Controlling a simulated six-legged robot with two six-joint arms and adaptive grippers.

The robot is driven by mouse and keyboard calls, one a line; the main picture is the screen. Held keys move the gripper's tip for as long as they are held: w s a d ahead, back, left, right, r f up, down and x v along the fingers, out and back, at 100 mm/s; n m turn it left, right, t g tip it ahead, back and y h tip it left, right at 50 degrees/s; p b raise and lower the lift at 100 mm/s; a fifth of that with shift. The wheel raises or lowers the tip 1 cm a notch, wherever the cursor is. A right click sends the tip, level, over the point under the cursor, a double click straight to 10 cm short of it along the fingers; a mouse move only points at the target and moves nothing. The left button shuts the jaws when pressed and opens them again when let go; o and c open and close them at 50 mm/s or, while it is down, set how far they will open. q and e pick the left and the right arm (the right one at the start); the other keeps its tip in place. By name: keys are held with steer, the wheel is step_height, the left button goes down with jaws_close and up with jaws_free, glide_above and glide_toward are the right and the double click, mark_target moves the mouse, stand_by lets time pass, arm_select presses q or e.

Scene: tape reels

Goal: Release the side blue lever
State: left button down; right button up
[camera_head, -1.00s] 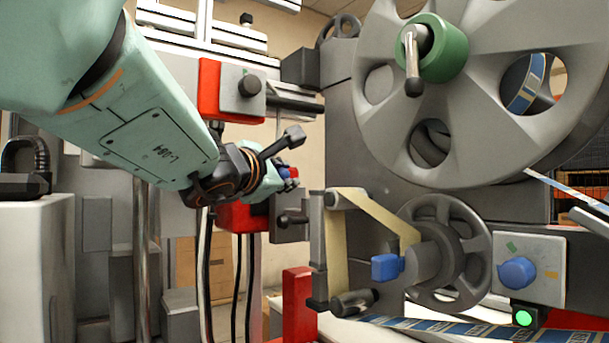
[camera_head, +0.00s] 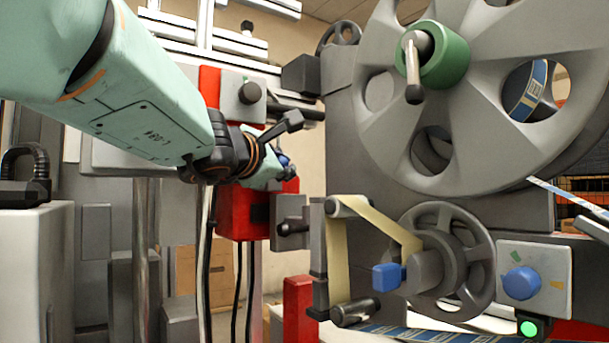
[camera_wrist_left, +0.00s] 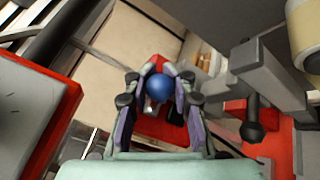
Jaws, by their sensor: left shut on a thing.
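My left gripper (camera_head: 286,172) reaches in from the left in the head view, in front of the red block (camera_head: 240,210) on the machine's side. The lever's round blue knob (camera_head: 283,159) shows in part at the gripper's tip. In the left wrist view, the blue knob (camera_wrist_left: 159,87) sits between the two fingers of the left gripper (camera_wrist_left: 160,92), which is shut on it. The lever's shaft is mostly hidden behind the knob and fingers. My right gripper is in neither view.
A large grey reel (camera_head: 470,130) with a green hub (camera_head: 445,55) fills the upper right. Below are a smaller reel (camera_head: 452,260), a blue block (camera_head: 387,277) and a blue dial (camera_head: 521,283). Grey fixtures (camera_head: 293,236) project just below my gripper.

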arm_select(q)
steer(key=shift+w+a+r, duration=0.2)
steer(key=shift+r, duration=0.5)
steer(key=shift+w+a+r, duration=0.15)
steer(key=shift+w+r, duration=0.05)
steer(key=shift+r, duration=0.5)
steer(key=c, duration=1.7)
jaws_free()
steer(key=o, duration=0.3)
steer(key=shift+s+a+r, duration=0.15)
steer(key=shift+s+a, duration=0.05)
steer(key=shift+s, duration=0.15)
steer(key=shift+o, duration=1.5)
steer(key=shift+w+d+f, duration=0.15)
steer(key=shift+w+f, duration=0.05)
steer(key=shift+w, duration=0.05)
steer(key=shift+s, duration=0.1)
